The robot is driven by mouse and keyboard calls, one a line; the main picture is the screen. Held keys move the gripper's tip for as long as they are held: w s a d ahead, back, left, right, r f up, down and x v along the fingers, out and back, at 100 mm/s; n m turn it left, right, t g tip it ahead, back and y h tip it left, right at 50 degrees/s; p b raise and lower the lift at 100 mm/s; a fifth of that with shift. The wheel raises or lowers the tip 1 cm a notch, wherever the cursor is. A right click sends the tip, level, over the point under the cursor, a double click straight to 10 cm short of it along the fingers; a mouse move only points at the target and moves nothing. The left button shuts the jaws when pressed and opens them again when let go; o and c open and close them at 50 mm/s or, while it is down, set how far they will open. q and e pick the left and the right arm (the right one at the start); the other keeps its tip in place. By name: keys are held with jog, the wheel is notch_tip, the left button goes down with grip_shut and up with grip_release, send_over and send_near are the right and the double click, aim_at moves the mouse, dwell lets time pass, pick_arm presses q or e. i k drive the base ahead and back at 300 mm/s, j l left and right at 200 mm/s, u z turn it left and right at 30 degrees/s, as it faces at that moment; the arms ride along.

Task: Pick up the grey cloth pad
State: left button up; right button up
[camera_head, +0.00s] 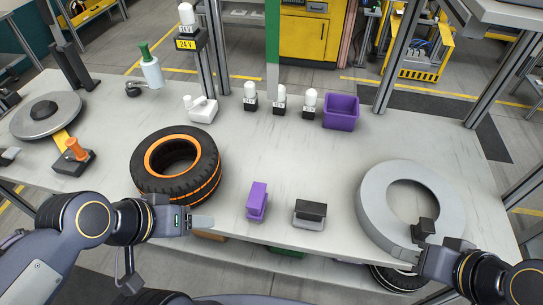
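A small block with a grey base and a dark top (310,213) lies near the table's front edge, right of the middle. It is the closest match to the grey cloth pad, though I cannot make out its material. My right gripper (424,232) is to its right, over the front of the large grey ring, well apart from the pad. My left gripper (203,221) is to its left at the table's front edge, also apart from it. I cannot tell whether the fingers of either gripper are apart or together.
A purple block (257,201) stands just left of the pad. A black and orange tyre (194,186) lies further left. The grey ring (374,207) is on the right. A purple bin (341,112) and several white-topped bottles (250,93) stand behind. The table's middle is clear.

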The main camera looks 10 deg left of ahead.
aim_at(308, 215)
jog(key=u, duration=1.1)
jog(key=z, duration=1.15)
jog(key=u, duration=0.4)
jog(key=l+u, duration=0.1)
jog(key=u, duration=0.75)
jog(key=k+l+u, duration=0.1)
jog(key=u, duration=0.7)
jog(key=k+l+u, duration=0.2)
jog(key=k+l, duration=0.35)
jog(key=k, duration=0.15)
